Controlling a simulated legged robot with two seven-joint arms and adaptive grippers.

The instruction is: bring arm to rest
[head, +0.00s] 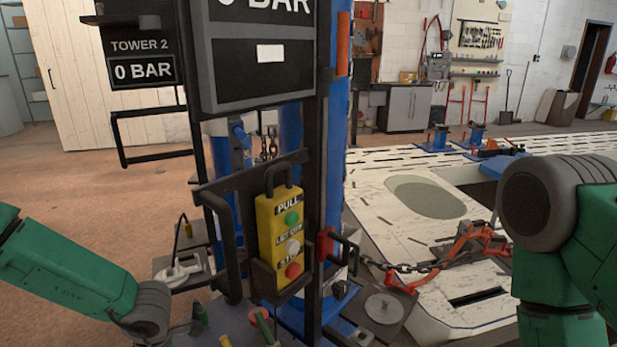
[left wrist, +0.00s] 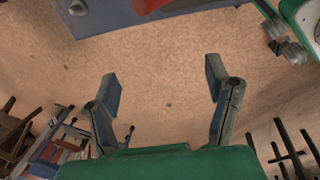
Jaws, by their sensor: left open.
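My left arm (head: 75,270) is green and comes in at the lower left of the head view; its gripper is outside that view. In the left wrist view my left gripper (left wrist: 160,90) is open, its two fingers apart with only brown floor (left wrist: 165,65) behind them and nothing between them. My right arm (head: 560,240) is green with a grey joint and stands at the right edge of the head view. Its gripper does not show.
A blue tower (head: 335,130) with a gauge panel (head: 262,60) stands in front of me. It carries a yellow button box (head: 281,236) in a black holder. A chain (head: 420,267) runs right from it to a red clamp (head: 475,240) by the white bench (head: 405,170).

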